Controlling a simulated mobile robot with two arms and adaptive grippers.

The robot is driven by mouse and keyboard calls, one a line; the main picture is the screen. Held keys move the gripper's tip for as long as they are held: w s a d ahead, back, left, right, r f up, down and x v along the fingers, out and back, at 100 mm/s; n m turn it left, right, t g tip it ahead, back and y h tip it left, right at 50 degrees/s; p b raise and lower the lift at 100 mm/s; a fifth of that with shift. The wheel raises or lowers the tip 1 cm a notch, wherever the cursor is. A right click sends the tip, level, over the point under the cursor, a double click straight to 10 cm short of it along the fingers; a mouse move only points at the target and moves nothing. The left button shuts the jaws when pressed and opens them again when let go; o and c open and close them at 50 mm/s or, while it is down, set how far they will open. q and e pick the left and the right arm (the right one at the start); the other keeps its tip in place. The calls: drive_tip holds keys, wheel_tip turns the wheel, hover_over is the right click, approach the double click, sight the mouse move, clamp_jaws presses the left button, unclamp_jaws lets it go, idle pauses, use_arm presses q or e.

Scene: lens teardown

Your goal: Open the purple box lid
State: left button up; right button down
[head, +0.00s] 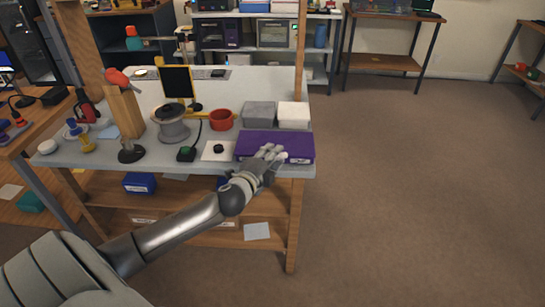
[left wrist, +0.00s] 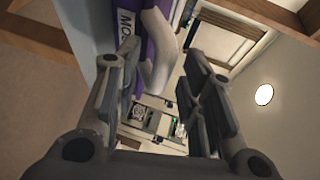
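The purple box (head: 300,146) lies at the front right of the grey workbench, and its lid looks closed in the head view. In the left wrist view its purple side (left wrist: 133,8) shows at the top, with part of a white label. My left gripper (head: 271,153) is at the front edge of the box. In the left wrist view its two fingers stand apart. A pale curved piece (left wrist: 160,50), which looks like a handle, shows between the fingertips; I cannot tell whether they touch it. My right gripper is in neither view.
On the workbench (head: 220,167), a grey box (head: 259,114) and a white box (head: 293,114) stand behind the purple box. A red bowl (head: 221,119) and a white sheet (head: 212,154) are to its left. Open floor lies to the right.

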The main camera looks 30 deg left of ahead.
use_arm(q)
drive_tip(key=shift+w, duration=0.2)
clamp_jaws()
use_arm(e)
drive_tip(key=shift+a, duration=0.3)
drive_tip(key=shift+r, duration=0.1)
